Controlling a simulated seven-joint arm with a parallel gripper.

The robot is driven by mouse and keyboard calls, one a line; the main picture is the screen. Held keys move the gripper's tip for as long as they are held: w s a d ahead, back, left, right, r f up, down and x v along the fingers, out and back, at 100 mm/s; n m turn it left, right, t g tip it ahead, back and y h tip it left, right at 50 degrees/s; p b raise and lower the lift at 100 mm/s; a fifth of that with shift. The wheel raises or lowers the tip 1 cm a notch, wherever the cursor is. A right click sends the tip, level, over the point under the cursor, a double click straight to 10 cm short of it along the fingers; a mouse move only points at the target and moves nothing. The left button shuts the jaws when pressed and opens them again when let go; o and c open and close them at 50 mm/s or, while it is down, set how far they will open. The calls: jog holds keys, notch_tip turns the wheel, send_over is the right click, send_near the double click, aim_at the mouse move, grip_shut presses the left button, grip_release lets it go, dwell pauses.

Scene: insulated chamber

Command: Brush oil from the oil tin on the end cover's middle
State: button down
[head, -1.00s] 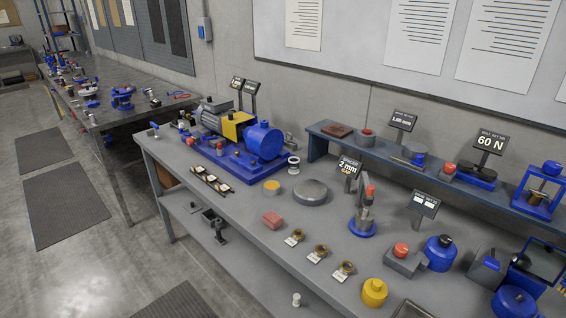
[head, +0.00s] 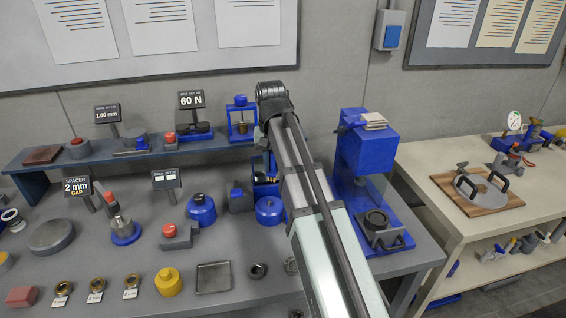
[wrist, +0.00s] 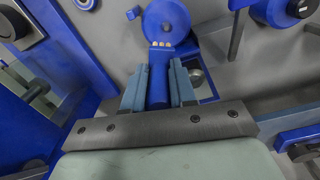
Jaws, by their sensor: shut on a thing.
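My gripper (wrist: 158,72) is shut on a blue handle (wrist: 158,88) in the wrist view, apparently the brush's. Small pale tips show at its far end, against a blue disc (wrist: 167,20); I cannot tell whether they touch. In the head view my arm hides the gripper and the brush. A low blue round pot (head: 270,210) stands just left of my arm, and a blue can with a dark cap (head: 201,209) stands farther left. I cannot tell which of these is the oil tin. I cannot clearly identify the end cover.
A blue press (head: 366,150) stands right of my arm, with a dark ring in its front fixture (head: 377,220). A raised shelf (head: 60,165) with signs runs along the back. A square tray (head: 214,278), a yellow pot (head: 168,282) and several brass rings lie in front.

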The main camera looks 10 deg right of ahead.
jog(key=w+a+n, duration=0.1)
jog(key=a+n, duration=0.5)
jog(key=a, duration=1)
jog(key=w+a+n, duration=0.1)
jog(key=a+n, duration=0.5)
jog(key=a, duration=1.1)
jog(key=w+a+n, duration=0.1)
jog(key=a+n, duration=0.4)
jog(key=a, duration=1.2)
jog(key=shift+w+a+r+n, duration=0.15)
jog(key=shift+w+r+n, duration=0.15)
jog(key=shift+r+n, duration=0.1)
jog(key=s+a+f+n, duration=0.1)
jog(key=s+a+n, duration=0.1)
jog(key=a, duration=0.5)
jog(key=s+a+f+n, duration=0.1)
jog(key=s+a+n, duration=0.2)
jog(key=a, duration=0.4)
jog(key=shift+s+a+f, duration=0.1)
jog(key=shift+a+f, duration=0.05)
jog(key=shift+f, duration=0.65)
jog(key=shift+a+f, duration=0.2)
jog(key=shift+f, duration=0.55)
jog(key=shift+s+a+f, duration=0.1)
jog(key=shift+a+f, duration=0.05)
jog(key=shift+f, duration=0.65)
jog(key=shift+r, duration=0.1)
